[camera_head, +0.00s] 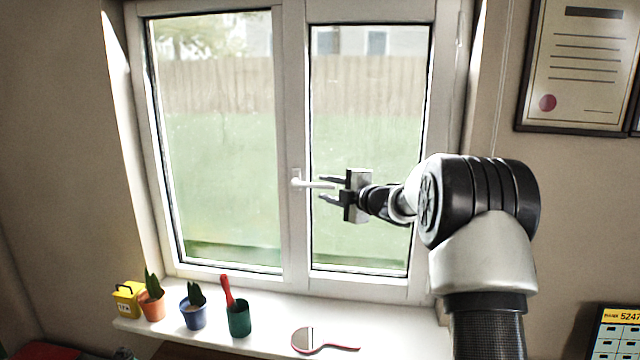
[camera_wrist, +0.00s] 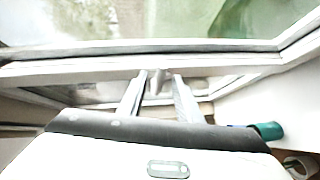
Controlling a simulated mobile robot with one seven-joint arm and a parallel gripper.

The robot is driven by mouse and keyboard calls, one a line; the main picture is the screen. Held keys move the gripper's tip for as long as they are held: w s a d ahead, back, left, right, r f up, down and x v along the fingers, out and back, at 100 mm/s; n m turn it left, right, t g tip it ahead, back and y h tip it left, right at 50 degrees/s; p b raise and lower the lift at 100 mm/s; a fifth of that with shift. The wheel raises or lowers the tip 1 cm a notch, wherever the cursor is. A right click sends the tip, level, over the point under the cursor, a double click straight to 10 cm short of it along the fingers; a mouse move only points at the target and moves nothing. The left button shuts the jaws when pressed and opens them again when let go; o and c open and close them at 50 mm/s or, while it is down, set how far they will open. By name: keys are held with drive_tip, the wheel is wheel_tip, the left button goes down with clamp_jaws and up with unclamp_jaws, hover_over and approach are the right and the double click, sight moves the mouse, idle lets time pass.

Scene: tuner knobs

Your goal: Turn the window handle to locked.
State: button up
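The white window handle (camera_head: 312,184) sits on the middle frame post of the window, and its lever points level to the right. My gripper (camera_head: 321,188) is at the lever's free end, with one finger above it and one below. The fingers are apart, and the gripper is open. In the wrist view the pale handle (camera_wrist: 157,84) shows between the two fingers of my gripper (camera_wrist: 160,78), with gaps beside it. I cannot tell whether either finger touches it.
The white sill (camera_head: 270,345) below holds a yellow box (camera_head: 128,301), an orange pot (camera_head: 153,308), a blue pot (camera_head: 194,315), a green pot (camera_head: 239,321) with a red-handled tool, and a hand mirror (camera_head: 303,340). A framed certificate (camera_head: 578,70) hangs at right. Space around the handle is clear.

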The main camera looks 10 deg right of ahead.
sight(322, 187)
drive_tip(key=shift+p+x, duration=0.3)
drive_tip(key=shift+x, duration=1.6)
clamp_jaws()
